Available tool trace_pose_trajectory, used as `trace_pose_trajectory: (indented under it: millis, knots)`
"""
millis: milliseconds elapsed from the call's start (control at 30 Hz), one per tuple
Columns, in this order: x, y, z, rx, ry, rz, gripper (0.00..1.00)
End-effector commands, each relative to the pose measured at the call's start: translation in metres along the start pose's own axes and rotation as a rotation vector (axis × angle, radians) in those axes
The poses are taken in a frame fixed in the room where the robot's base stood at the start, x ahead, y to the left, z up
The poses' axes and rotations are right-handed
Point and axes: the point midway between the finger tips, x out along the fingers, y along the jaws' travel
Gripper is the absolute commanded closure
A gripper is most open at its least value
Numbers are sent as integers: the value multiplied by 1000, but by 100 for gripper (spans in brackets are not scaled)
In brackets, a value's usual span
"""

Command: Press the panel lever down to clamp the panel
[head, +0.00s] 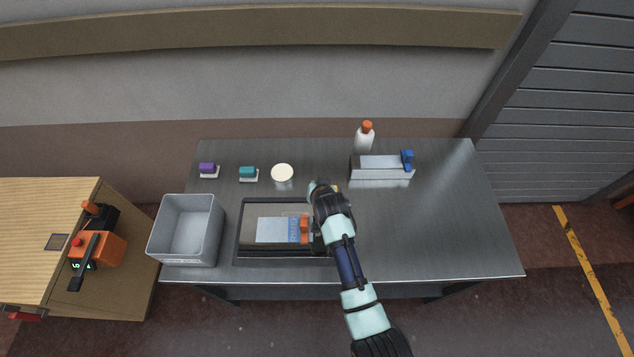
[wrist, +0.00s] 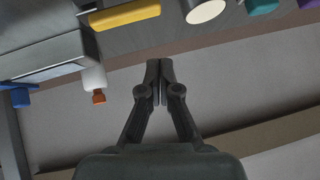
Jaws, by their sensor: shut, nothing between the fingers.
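A dark-framed fixture (head: 241,240) lies at the front middle of the table and holds a flat panel (head: 270,230), pale with a blue section on its right. An orange part (head: 304,229), which looks like the panel lever, stands at the panel's right end. My arm partly covers it, so I cannot tell its angle. My gripper (head: 316,187) is above the fixture's back right corner in the head view, apart from the orange part. In the wrist view my gripper (wrist: 160,62) has its fingertips together with nothing between them. The orange part is outside the wrist view.
A yellow bar (wrist: 125,15) lies beyond my gripper. A white disc (head: 282,173), teal block (head: 248,172) and purple block (head: 207,168) stand at the back left. A grey bin (head: 187,229) is left; a bottle (head: 364,138) and metal block (head: 380,170) are back right. The table's right is clear.

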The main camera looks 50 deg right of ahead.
Motion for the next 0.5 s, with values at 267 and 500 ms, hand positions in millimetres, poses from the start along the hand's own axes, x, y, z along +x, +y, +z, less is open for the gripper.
trace_pose_trajectory:
  millis: [267, 500]
  knots:
    - [-40, -6, -1, 0, 3, 0, 100]
    - [-43, -7, -1, 0, 3, 0, 100]
